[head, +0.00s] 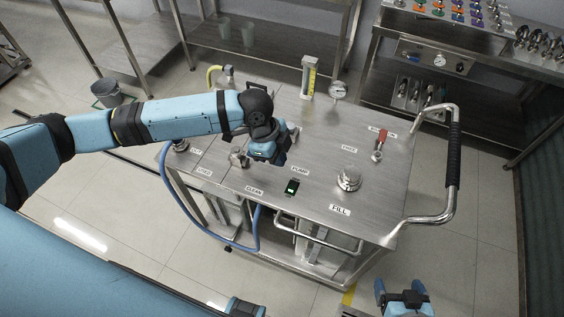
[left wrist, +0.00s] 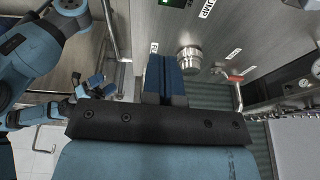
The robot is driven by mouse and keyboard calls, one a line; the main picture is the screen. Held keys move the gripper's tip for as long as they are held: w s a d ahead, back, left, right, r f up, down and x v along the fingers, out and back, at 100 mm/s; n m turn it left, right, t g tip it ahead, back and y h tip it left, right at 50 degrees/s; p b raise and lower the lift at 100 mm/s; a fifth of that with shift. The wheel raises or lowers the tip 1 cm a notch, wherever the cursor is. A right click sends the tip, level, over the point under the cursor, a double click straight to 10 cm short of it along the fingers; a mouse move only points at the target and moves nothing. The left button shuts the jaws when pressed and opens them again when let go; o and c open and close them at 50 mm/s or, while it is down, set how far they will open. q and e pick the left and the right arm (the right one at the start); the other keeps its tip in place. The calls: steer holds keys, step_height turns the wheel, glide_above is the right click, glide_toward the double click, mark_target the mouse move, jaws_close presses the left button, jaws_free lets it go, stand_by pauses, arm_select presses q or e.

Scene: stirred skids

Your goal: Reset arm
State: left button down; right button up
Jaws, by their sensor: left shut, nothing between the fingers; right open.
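My left gripper (head: 277,157) hangs over the middle of the steel skid top (head: 325,150), left of the silver fill cap (head: 348,179) and above the green-lit pump switch (head: 292,187). Its blue fingers are together and empty in the left wrist view (left wrist: 164,77). Whether it touches the top is hard to tell. My right gripper (head: 399,288) is at the bottom edge of the head view, in front of the skid. Its fingers are apart and empty. It also shows in the left wrist view (left wrist: 90,88).
A red-handled valve (head: 381,142), a gauge (head: 338,91) and a yellow sight tube (head: 308,78) stand on the skid. A push handle (head: 453,155) sticks out at right. A blue hose (head: 180,202) hangs at left. Benches stand behind; a bucket (head: 107,93) is on the floor.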

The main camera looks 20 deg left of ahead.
stand_by(0.5)
arm_select(q)
steer(key=s+d+f+n+t+h+p, duration=0.25)
steer(key=s+d+n+t+h, duration=0.2)
steer(key=d, duration=0.45)
steer(key=s+a+f+n+t+y+p, duration=0.2)
steer(key=s+a+f+n+t+y, duration=0.2)
steer(key=s+a+n, duration=0.7)
step_height(320, 180, down, 2)
steer(key=shift+s+a+f+t+y, duration=0.15)
steer(key=shift+s+a+t+y, duration=0.2)
steer(key=shift+t, duration=0.8)
